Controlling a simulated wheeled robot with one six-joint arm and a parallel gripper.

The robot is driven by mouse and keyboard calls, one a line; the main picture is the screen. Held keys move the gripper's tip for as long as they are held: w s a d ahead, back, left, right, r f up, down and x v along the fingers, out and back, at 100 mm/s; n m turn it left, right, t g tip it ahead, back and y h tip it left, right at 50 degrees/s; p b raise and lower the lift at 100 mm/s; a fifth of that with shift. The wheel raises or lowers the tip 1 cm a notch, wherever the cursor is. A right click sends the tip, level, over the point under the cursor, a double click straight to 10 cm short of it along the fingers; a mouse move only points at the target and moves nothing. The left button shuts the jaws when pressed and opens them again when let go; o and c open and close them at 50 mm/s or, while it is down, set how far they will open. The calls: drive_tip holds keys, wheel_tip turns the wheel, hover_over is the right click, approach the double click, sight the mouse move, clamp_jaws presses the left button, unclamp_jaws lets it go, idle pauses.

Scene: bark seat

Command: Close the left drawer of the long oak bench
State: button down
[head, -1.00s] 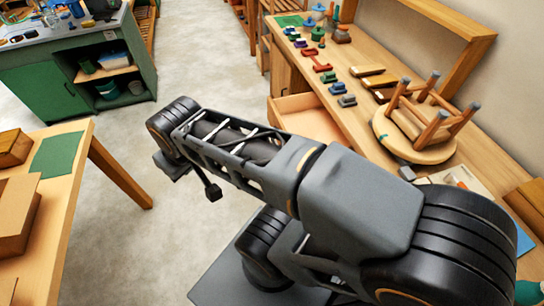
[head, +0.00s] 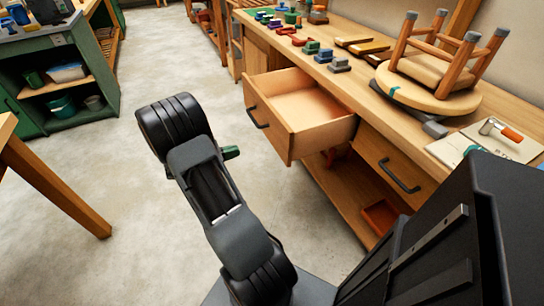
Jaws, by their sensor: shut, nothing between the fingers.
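The long oak bench (head: 345,38) runs along the right side of the head view. Its left drawer (head: 268,121) is pulled well out, and its pale inside looks empty. A dark bar handle sits on the drawer front. The right drawer (head: 378,160) is shut, with a dark handle. My arm (head: 215,195) reaches up to the left of the open drawer, with floor showing between them. The fingers of my gripper cannot be made out, hidden at the far end of the arm.
An upturned stool (head: 440,85) and several small clamps stand on the bench top. A lower shelf (head: 335,195) holds a red tray (head: 382,215). A green cabinet (head: 60,80) stands at upper left, and a table leg (head: 55,190) below it. Floor between is clear.

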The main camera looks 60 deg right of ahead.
sight(278, 140)
drive_tip(key=shift+n+h, duration=0.3)
drive_tip(key=shift+h, duration=0.1)
drive_tip(key=x, duration=0.4)
drive_tip(key=f+b+x, duration=0.1)
drive_tip(key=x, duration=0.3)
drive_tip(key=f+b+x, duration=0.1)
drive_tip(key=x, duration=0.4)
drive_tip(key=shift+w+d+f, duration=0.1)
drive_tip(key=shift+w+d, duration=0.1)
drive_tip(key=shift+w, duration=0.05)
drive_tip(key=shift+b+x, duration=0.3)
drive_tip(key=shift+x, duration=0.55)
drive_tip(key=shift+d, duration=0.1)
